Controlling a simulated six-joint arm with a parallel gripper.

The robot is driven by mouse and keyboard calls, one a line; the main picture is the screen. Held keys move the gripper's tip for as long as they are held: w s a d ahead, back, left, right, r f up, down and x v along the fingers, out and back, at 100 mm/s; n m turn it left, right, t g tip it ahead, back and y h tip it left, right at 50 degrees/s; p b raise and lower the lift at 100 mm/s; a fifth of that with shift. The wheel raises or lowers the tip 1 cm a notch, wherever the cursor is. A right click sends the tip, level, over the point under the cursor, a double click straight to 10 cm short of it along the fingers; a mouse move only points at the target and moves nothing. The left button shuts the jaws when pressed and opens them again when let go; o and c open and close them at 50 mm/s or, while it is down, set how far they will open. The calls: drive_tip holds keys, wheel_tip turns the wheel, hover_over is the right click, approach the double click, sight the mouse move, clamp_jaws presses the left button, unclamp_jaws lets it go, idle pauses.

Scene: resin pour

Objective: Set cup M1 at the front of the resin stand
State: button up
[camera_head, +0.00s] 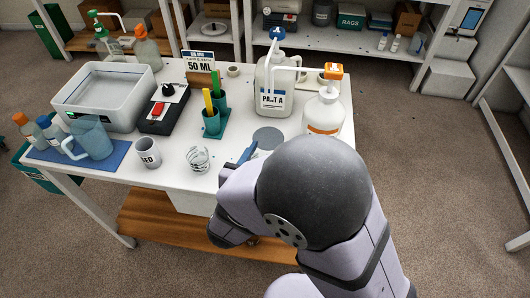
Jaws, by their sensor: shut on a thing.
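My gripper (247,152) is mostly hidden behind my arm; only a small blue part, which looks like a finger, shows at the table's front edge. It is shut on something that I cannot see. No cup marked M1 can be read. I cannot tell which thing is the resin stand. A white jug marked PART A (272,82) with a blue pump and a white bottle with an orange pump (323,108) stand at the table's right. A grey disc (267,138) lies in front of them, just beyond the blue part.
A whitish ribbed cup (198,159), a lettered mug (148,152) and a clear blue pitcher (92,139) stand along the front left. A teal holder (212,123), a black device (164,108), a 50 ML sign (200,66) and a grey tub (103,95) stand behind.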

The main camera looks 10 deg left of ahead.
drive_tip(key=shift+f, duration=0.15)
drive_tip(key=o, duration=1)
drive_tip(key=shift+r, duration=0.2)
drive_tip(key=p+v, duration=0.1)
drive_tip(key=v, duration=1.1)
